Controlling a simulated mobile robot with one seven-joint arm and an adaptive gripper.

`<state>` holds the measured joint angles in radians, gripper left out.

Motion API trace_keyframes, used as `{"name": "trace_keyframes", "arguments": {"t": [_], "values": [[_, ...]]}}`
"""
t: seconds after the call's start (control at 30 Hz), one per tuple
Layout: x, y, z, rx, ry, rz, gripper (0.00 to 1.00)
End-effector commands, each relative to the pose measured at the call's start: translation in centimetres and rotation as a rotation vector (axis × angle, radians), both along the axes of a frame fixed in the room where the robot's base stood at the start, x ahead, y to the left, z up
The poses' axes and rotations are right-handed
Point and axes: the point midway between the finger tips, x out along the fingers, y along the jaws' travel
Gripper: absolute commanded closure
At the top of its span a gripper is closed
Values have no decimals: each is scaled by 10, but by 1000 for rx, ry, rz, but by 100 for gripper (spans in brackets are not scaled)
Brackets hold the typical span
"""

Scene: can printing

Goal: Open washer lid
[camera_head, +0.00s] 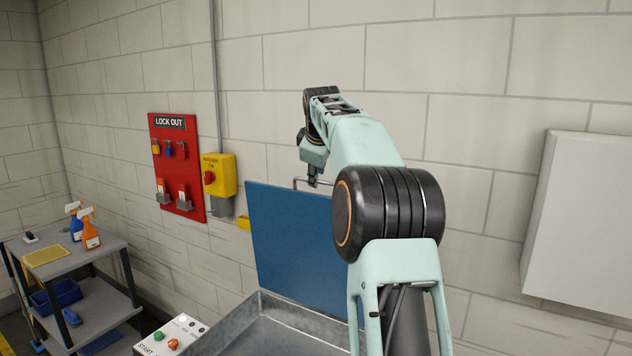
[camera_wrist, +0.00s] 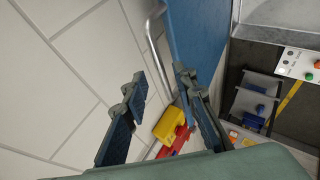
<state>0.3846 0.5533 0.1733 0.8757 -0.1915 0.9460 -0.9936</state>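The blue washer lid (camera_head: 290,240) stands upright at the back of the open metal washer basin (camera_head: 270,325). The handle appears between the fingertips in the picture, and the right finger overlaps the lid's edge. I cannot tell whether they touch. In the head view my gripper (camera_head: 312,177) is at the handle, small and partly hidden by the lid.
A START panel (camera_head: 168,338) sits at the basin's left. A grey cart (camera_head: 85,255) with spray bottles (camera_head: 88,230) stands far left. A red lock-out board (camera_head: 178,180) and yellow switch box (camera_head: 218,174) hang on the wall. A white cabinet (camera_head: 580,220) is at right.

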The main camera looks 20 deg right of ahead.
Motion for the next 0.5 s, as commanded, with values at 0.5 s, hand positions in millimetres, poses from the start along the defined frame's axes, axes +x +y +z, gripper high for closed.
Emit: {"name": "trace_keyframes", "arguments": {"t": [0.5], "values": [[-50,18,53,0,0,-1,74]]}}
